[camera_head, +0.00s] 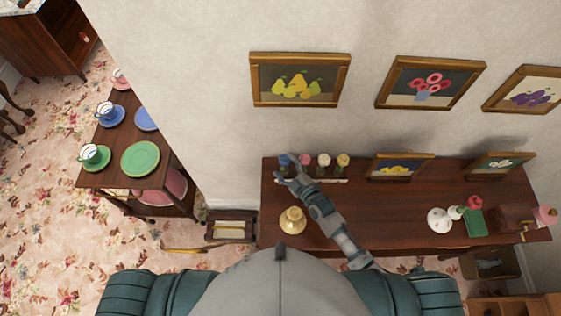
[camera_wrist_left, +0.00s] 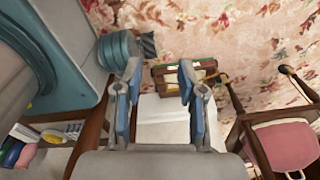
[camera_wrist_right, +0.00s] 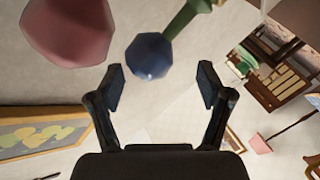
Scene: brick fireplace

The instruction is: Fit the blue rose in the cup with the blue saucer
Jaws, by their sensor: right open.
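The blue rose (camera_head: 284,161) stands at the left end of the row of roses on the desk. In the right wrist view the blue rose (camera_wrist_right: 150,55), with its green stem (camera_wrist_right: 186,18), lies just beyond and between my fingertips. My right gripper (camera_head: 287,170) is open at it and not closed on it; it also shows in the right wrist view (camera_wrist_right: 162,77). The blue saucer (camera_head: 111,122) with its white cup (camera_head: 106,108) sits on the small table at the left. My left gripper (camera_wrist_left: 159,82) is open and empty, and shows only in the left wrist view.
Pink (camera_head: 304,160), white (camera_head: 323,160) and yellow (camera_head: 343,161) roses stand close beside the blue one. The pink rose (camera_wrist_right: 68,28) is large in the right wrist view. A green plate (camera_head: 140,160) lies near the cups.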

